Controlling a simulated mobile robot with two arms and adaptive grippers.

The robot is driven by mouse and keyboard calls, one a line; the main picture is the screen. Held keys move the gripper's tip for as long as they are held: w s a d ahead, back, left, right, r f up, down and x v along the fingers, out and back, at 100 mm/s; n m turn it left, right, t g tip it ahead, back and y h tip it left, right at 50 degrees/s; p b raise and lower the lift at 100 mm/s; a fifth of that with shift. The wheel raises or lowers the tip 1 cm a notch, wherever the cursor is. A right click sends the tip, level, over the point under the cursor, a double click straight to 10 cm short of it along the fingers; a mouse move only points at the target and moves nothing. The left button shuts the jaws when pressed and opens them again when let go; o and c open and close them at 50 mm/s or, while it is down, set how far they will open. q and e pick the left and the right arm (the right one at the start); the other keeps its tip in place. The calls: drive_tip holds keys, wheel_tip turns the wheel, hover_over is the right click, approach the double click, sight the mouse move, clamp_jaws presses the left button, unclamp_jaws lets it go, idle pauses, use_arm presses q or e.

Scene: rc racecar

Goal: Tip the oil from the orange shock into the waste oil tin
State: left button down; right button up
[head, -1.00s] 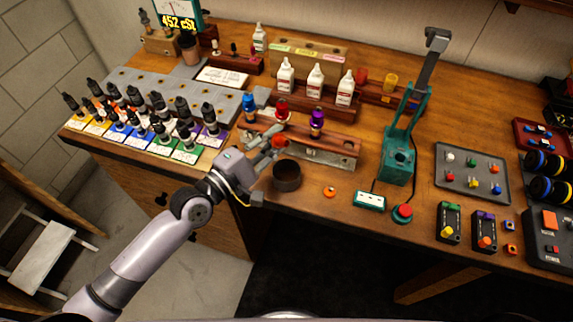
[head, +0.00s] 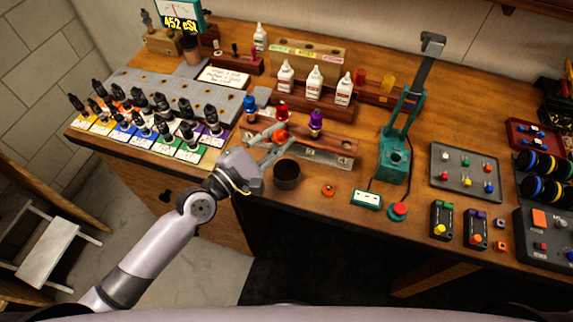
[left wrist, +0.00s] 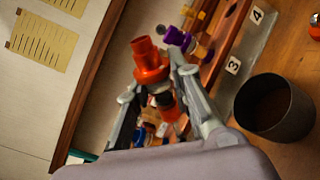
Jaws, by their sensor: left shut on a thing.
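The orange shock (head: 281,135) is between the fingers of my left gripper (head: 271,142), which is shut on it, beside the wooden rack. In the left wrist view, the shock (left wrist: 150,66) shows its orange open-looking top and dark lower part between the two fingers (left wrist: 158,88). Its lower end is partly hidden, so I cannot tell whether it is clear of the rack. The waste oil tin (head: 287,174), a dark round can, stands in front of the rack, just right of the gripper. It also shows at right in the left wrist view (left wrist: 272,107). My right gripper is not in view.
A blue shock (head: 250,110) and a purple shock (head: 315,122) stand at the rack (head: 330,146). Shocks on coloured cards (head: 185,152) fill the left. White bottles (head: 314,82) stand behind. An orange ring (head: 328,190) and a teal press (head: 394,160) are at right.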

sight(285, 132)
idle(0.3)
use_arm(q)
drive_tip(key=shift+s+d+r+n+p, duration=0.15)
drive_tip(key=shift+r+n+p, duration=0.25)
drive_tip(key=shift+n+p, duration=0.15)
drive_tip(key=shift+s+d+r+n+p, duration=0.1)
drive_tip(key=shift+r+n+p, duration=0.3)
drive_tip(key=shift+n+p, duration=0.15)
drive_tip(key=shift+s+d+r+n+p, duration=0.2)
drive_tip(key=shift+r+n+p, duration=0.25)
drive_tip(key=shift+n+p, duration=0.25)
drive_tip(key=shift+n, duration=0.3)
drive_tip(key=p, duration=0.1)
drive_tip(key=r+n+p, duration=0.2)
drive_tip(key=shift+s+d, duration=0.3)
drive_tip(key=shift+d, duration=0.1)
drive_tip(key=shift+s+d+r+n+p, duration=0.15)
drive_tip(key=shift+r+n+p, duration=0.1)
drive_tip(key=shift+n+p, duration=0.25)
drive_tip(key=shift+s+d+r+n+p, duration=0.1)
drive_tip(key=shift+r+n+p, duration=0.2)
drive_tip(key=shift+n, duration=0.3)
drive_tip(key=shift+f, duration=0.1)
